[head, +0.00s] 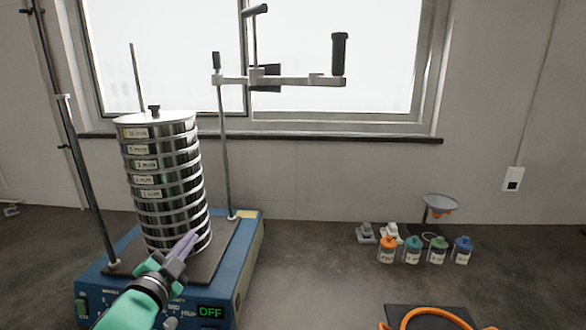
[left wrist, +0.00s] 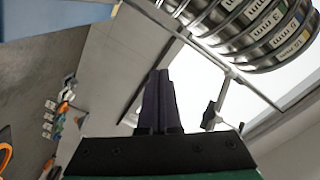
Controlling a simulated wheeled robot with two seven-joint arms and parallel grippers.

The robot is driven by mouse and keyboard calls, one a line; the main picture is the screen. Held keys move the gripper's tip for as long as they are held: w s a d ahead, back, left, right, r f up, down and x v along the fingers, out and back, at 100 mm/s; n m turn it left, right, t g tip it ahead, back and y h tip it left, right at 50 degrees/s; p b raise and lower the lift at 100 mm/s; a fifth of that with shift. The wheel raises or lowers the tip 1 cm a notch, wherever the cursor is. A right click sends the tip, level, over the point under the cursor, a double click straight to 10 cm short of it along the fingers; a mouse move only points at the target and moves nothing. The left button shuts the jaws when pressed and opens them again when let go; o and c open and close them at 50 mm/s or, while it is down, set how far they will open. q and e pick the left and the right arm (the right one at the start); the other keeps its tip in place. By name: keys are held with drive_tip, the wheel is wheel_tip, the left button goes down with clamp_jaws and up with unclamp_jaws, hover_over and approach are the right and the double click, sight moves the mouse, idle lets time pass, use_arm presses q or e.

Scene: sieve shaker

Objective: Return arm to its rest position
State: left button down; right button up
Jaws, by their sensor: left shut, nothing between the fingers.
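My left gripper (head: 187,243) is shut and empty in the head view. It is in front of the lower part of the sieve stack (head: 165,185); whether it touches the stack I cannot tell. The shut fingers also show in the left wrist view (left wrist: 157,98), with the sieve stack (left wrist: 262,28) at the upper right. The metal stack stands upright with a lid on top, on the blue sieve shaker (head: 250,250), whose display reads OFF. The shaker's clamp arm (head: 285,81) sits on the right rod, swung to the right, away from the stack. My right gripper is not in view.
Several small bottles with coloured caps (head: 412,250) stand on the bench at the right, near a funnel on a stand (head: 440,203). An orange ring-shaped tube (head: 430,312) lies at the front right. The bench between shaker and bottles is clear. A window is behind.

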use_arm(q)
drive_tip(key=s+a+f+n+g+y, duration=0.1)
drive_tip(key=s+f+n+g, duration=0.3)
drive_tip(key=f, duration=0.5)
drive_tip(key=s+a+f+n+g+y, duration=0.15)
drive_tip(key=s+f+g, duration=0.25)
drive_tip(key=s+f, duration=0.45)
drive_tip(key=s+d+f+n+g+h, duration=0.2)
drive_tip(key=s+f+n+g, duration=0.3)
drive_tip(key=s+f, duration=0.75)
drive_tip(key=s+f+m+g, duration=0.1)
drive_tip(key=s+f+g, duration=0.25)
drive_tip(key=f, duration=1.95)
drive_tip(key=s+a+f, duration=0.3)
drive_tip(key=s+f, duration=1)
drive_tip(key=s, duration=0.3)
drive_tip(key=shift+y, duration=0.35)
